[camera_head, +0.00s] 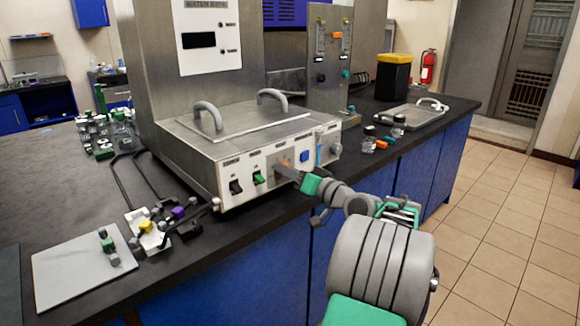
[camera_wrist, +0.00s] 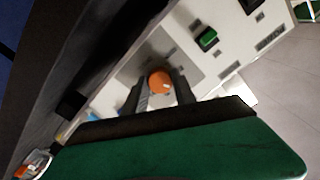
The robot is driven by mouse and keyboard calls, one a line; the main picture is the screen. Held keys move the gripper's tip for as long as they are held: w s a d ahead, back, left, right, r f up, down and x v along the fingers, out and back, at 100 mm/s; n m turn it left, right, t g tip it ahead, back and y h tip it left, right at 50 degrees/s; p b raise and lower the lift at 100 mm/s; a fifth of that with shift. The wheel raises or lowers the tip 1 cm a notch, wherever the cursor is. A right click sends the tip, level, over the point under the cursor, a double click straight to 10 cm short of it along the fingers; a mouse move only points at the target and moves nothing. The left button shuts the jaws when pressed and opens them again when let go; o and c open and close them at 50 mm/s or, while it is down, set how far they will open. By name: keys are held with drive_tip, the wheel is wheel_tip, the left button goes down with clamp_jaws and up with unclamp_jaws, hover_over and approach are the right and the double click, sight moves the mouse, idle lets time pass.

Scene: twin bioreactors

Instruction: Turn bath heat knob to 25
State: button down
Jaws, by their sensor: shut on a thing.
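The water bath (camera_head: 245,135) is a metal box with a lid and a white front panel, standing on the dark bench. An orange knob (camera_wrist: 159,82) on this panel sits between the two fingers of my gripper (camera_wrist: 159,92) in the wrist view. My gripper (camera_head: 284,172) reaches the panel from the right in the head view and is shut on the orange knob. The fingers mostly cover the knob there. The labels and the knob's setting are too small to read.
A black switch (camera_head: 236,186) and a green switch (camera_head: 257,178) are left of my gripper, a blue knob (camera_head: 304,156) right of it. Small parts and a grey plate (camera_head: 80,268) lie on the bench at left. A metal tray (camera_head: 410,117) stands at right. The tiled floor at right is clear.

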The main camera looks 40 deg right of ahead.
idle(0.4)
drive_tip(key=c, duration=1)
unclamp_jaws()
drive_tip(key=shift+s, duration=0.1)
drive_tip(key=s, duration=0.7)
drive_tip(key=shift+s+d, duration=0.1)
drive_tip(key=shift+s, duration=0.2)
